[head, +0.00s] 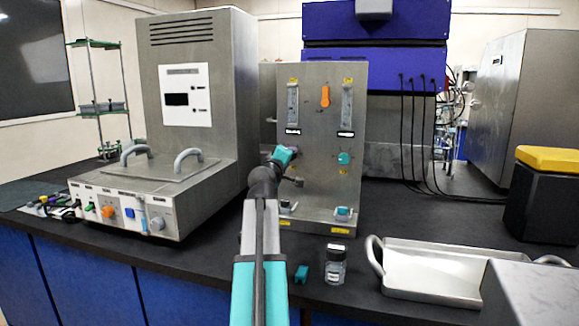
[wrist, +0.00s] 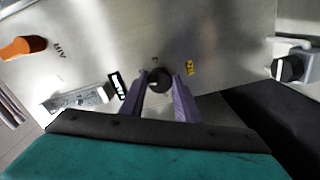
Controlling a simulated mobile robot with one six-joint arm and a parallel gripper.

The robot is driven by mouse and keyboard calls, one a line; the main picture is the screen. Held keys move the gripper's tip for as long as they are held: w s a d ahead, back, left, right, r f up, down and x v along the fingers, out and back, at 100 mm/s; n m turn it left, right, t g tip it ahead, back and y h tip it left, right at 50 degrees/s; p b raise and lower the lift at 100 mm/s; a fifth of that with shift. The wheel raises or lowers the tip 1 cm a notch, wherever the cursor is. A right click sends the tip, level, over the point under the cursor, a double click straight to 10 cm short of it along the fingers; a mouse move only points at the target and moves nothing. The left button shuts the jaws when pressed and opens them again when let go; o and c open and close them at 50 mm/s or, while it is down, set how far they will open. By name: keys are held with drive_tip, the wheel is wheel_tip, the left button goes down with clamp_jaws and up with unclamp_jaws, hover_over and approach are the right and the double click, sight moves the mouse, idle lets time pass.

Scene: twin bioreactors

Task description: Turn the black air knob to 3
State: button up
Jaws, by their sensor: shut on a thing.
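The black air knob (wrist: 157,84) sits on the grey metal panel, in the middle of the wrist view. My gripper (wrist: 161,77) has its two purple fingers on either side of the knob and is shut on it. The setting of the knob cannot be read. In the head view my arm reaches up to the left part of the upright panel (head: 318,190), and my teal wrist (head: 285,154) hides the knob and my fingertips there.
An orange knob (head: 325,96) and a teal knob (head: 343,158) are on the same panel, between and below two flow meters (head: 293,104). A glass bottle (head: 335,264) and a metal tray (head: 430,278) stand on the bench in front. A grey machine (head: 200,100) stands at left.

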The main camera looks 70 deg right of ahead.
drive_tip(key=shift+f+m+b, duration=0.2)
drive_tip(key=shift+m+b, duration=5.5)
drive_tip(key=shift+m, duration=2)
drive_tip(key=o, duration=1)
drive_tip(key=shift+o, duration=0.2)
drive_tip(key=shift+r, duration=0.1)
drive_tip(key=shift+a, duration=0.15)
drive_tip(key=a+p, duration=0.2)
drive_tip(key=a, duration=1.1)
drive_tip(key=shift+s+a+p, duration=0.3)
drive_tip(key=shift+s+p, duration=0.05)
